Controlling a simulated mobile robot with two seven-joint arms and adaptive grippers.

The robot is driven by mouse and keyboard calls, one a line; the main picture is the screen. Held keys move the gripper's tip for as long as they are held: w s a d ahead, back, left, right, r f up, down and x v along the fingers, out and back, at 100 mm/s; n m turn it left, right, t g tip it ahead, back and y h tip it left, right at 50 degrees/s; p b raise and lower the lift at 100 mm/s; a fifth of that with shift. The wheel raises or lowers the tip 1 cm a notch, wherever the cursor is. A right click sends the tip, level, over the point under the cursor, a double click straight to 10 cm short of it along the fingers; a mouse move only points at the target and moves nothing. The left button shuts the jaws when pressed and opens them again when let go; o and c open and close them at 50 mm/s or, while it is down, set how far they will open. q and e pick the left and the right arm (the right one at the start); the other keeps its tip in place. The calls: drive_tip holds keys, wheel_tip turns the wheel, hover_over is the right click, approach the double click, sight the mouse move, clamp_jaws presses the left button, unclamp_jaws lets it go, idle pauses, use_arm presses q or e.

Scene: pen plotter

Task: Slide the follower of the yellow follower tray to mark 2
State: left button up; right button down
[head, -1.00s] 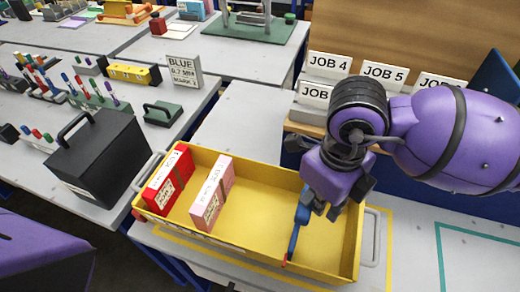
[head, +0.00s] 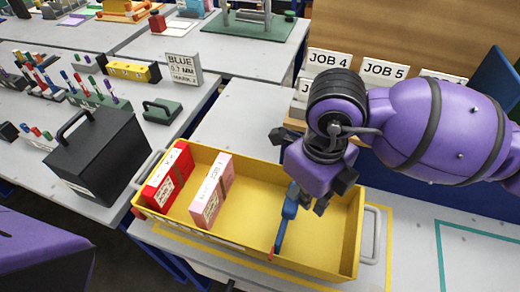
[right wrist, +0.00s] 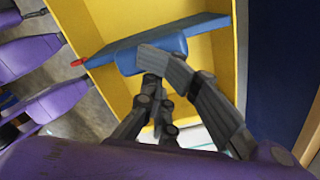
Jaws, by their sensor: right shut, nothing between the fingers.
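The yellow follower tray (head: 340,235) lies on the near table in the head view. Its follower (head: 285,222) is a blue plate standing across the tray, with a red pointer (head: 271,254) at the near wall. A red box (head: 168,178) and a pink box (head: 212,190) stand in the tray left of the follower. My right gripper (head: 313,205) is shut and empty, just right of the follower. In the right wrist view its fingertips (right wrist: 163,62) are against or very close to the follower's blue block (right wrist: 145,55). Marks on the tray are not readable. My left gripper is out of view.
A black case (head: 100,155) stands left of the tray. Job signs (head: 385,72) stand on a ledge behind my right arm. The tray has grey end handles (head: 372,235). Its floor between the pink box and the follower is clear.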

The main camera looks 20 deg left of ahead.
drive_tip(key=shift+a, duration=0.85)
drive_tip(key=shift+s+a, duration=0.1)
drive_tip(key=shift+a, duration=1.9)
drive_tip(key=shift+s+a, duration=0.1)
drive_tip(key=shift+a, duration=1.8)
drive_tip(key=shift+a+b, duration=0.4)
drive_tip(key=shift+a, duration=1.7)
